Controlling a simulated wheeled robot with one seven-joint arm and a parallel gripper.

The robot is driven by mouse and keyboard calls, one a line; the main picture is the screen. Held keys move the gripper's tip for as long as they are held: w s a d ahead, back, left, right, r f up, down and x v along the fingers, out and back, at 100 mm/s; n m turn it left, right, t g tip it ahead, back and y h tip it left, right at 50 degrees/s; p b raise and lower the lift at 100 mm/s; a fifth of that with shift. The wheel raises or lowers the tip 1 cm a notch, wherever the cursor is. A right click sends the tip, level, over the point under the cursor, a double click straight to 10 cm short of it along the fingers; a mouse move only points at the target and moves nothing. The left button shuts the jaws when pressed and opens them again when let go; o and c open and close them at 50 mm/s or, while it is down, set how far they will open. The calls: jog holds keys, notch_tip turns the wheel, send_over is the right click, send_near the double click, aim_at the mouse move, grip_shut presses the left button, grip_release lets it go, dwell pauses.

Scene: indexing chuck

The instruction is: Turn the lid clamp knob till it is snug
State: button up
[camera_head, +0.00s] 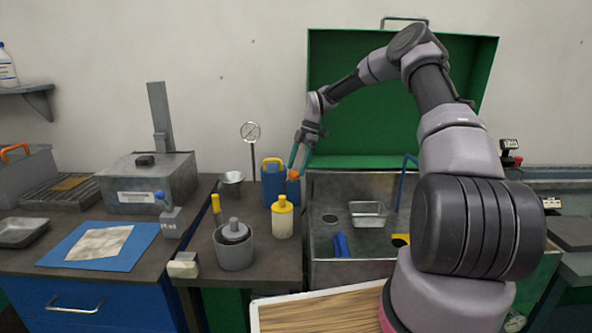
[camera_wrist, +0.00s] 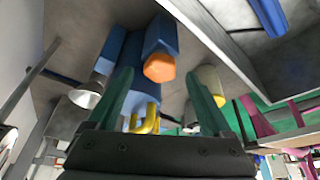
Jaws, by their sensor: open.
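My gripper (camera_head: 297,167) has green fingers, open and empty, pointing down over the back of the middle bench. In the wrist view my gripper (camera_wrist: 157,78) has an orange cap beyond and between its fingers, with no visible grip on it. No part is clearly marked as the lid clamp knob. A grey box (camera_head: 135,190) at the left has a small dark knob (camera_head: 145,160) on its lid. A grey round pot (camera_head: 235,253) at the front of the middle bench has a grey knob-like top (camera_head: 233,226). My gripper is well apart from both.
A blue container (camera_head: 272,182) with an orange cap (camera_head: 293,174) stands just below my gripper. A pale yellow-capped bottle (camera_head: 282,220) and a metal cup (camera_head: 232,184) stand nearby. A metal sink (camera_head: 345,272) and a tall green open case (camera_head: 345,130) are at the right.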

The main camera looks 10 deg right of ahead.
jog(key=shift+x, duration=0.8)
grip_shut()
jog(key=shift+r, duration=0.1)
jog(key=shift+m, duration=0.3)
jog(key=m+t, duration=0.2)
jog(key=m, duration=0.3)
jog(key=shift+s, duration=0.2)
jog(key=m+t, duration=0.2)
jog(key=m, duration=0.3)
jog(key=shift+s, duration=0.15)
